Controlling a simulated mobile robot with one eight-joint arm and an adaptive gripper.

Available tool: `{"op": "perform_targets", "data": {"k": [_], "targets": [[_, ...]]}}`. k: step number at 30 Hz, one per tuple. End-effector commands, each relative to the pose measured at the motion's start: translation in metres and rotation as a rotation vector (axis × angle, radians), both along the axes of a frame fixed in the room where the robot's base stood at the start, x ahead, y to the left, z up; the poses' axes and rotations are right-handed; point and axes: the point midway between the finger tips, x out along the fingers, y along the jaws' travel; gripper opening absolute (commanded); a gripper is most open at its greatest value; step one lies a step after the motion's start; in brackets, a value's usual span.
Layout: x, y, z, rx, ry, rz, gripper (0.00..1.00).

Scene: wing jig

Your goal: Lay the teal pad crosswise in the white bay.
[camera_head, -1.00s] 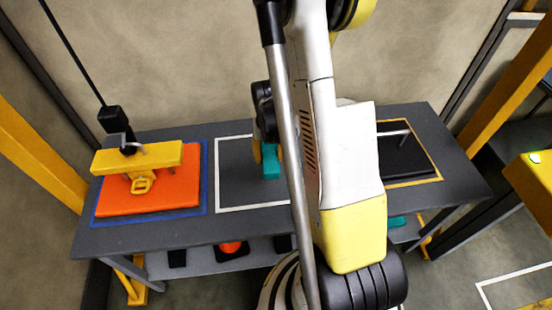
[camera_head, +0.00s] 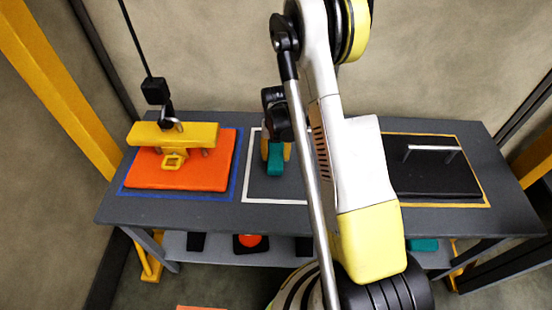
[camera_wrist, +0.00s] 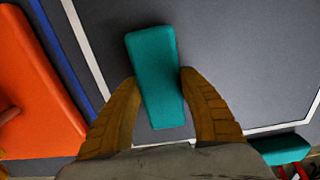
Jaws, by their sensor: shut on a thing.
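My gripper (camera_head: 275,150) is shut on the teal pad (camera_head: 275,165), with one finger on each long side in the wrist view (camera_wrist: 160,100). The pad (camera_wrist: 155,70) is a long block, its length running away from my wrist, roughly along the bay's left line with a slight tilt. The white bay (camera_head: 270,201) is a white outline on the grey table; its left and near lines show in the wrist view (camera_wrist: 90,55). The pad is over the left part of the bay. I cannot tell whether it touches the table. My arm hides the bay's right part in the head view.
Left of the bay is an orange block (camera_head: 215,175) in a blue outline, with a yellow hanging fixture (camera_head: 150,133) above it. Right is a black block (camera_head: 435,178) with a metal handle. Another teal piece (camera_head: 422,244) sits on the lower shelf (camera_head: 215,252).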

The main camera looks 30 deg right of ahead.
Motion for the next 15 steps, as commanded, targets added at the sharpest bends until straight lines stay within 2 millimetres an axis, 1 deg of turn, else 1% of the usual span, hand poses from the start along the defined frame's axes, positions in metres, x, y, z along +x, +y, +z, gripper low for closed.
{"op": "perform_targets", "data": {"k": [1,8,12,13,14,15], "targets": [[0.0,-0.0001,-0.007,0.0,0.0,0.0,0.13],[-0.0003,-0.0001,-0.0054,0.0,0.0,0.0,0.13],[-0.0003,-0.0001,-0.01,0.0,0.0,0.0,0.13],[-0.0003,-0.0001,-0.0088,0.0,0.0,0.0,0.57],[-0.0003,-0.0001,-0.0084,0.0,0.0,0.0,0.66],[-0.0003,-0.0001,-0.0082,0.0,0.0,0.0,0.68]]}}
